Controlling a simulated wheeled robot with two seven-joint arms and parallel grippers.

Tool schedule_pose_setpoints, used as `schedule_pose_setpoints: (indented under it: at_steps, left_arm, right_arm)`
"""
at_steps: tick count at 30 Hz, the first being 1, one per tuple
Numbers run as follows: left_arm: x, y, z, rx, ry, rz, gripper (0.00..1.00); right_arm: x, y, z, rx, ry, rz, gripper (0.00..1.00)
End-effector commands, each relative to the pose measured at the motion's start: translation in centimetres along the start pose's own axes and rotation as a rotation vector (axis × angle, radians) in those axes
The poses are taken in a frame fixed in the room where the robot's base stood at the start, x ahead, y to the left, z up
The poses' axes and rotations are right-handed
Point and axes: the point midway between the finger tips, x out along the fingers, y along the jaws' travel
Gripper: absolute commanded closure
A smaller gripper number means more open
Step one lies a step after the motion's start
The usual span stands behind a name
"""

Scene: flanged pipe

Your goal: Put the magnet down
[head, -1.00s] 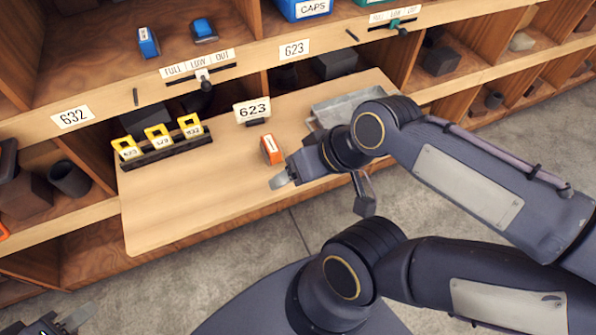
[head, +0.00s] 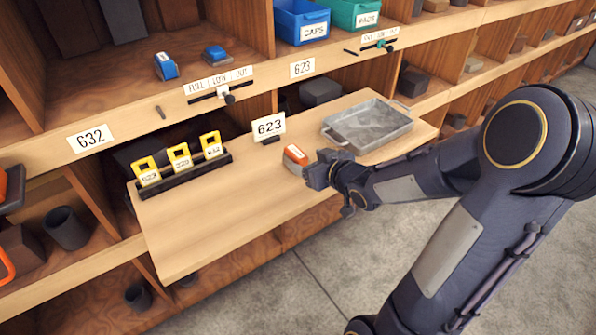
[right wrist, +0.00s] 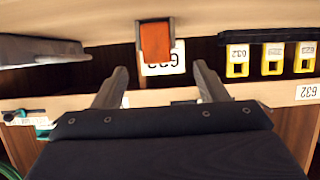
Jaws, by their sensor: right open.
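A small orange block with a white label (head: 295,155), which I take to be the magnet, rests on the pull-out wooden board (head: 215,215), in front of the white 623 card (head: 269,127). My right gripper (head: 316,176) is just in front of it, to its lower right, low over the board. In the right wrist view, my right gripper (right wrist: 158,76) has its two fingers wide apart and empty. The orange block (right wrist: 155,42) shows beyond the fingertips, apart from both. My left gripper is out of view.
A black rack (head: 185,174) with yellow numbered tags stands on the board's left. A grey metal tray (head: 366,124) lies on its right. Two blue blocks (head: 166,66) sit on the shelf above a FULL/LOW/OUT slider (head: 222,92). The board's front left is clear.

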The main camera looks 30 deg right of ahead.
Motion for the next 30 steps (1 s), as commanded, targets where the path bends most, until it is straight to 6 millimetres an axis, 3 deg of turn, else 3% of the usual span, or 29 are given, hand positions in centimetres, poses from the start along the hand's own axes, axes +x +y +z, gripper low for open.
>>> schedule_pose_setpoints:
  at_steps: [15, 24, 30]
  left_arm:
    - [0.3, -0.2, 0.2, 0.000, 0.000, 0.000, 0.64]
    - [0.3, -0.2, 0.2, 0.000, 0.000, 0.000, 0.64]
    - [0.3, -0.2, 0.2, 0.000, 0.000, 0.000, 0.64]
  right_arm:
    - [6.6, 0.2, 0.3, 0.000, 0.000, -0.001, 0.34]
    - [7.0, 0.2, 0.3, -0.001, 0.000, 0.001, 0.34]
    - [7.0, 0.2, 0.3, 0.000, 0.000, 0.001, 0.60]
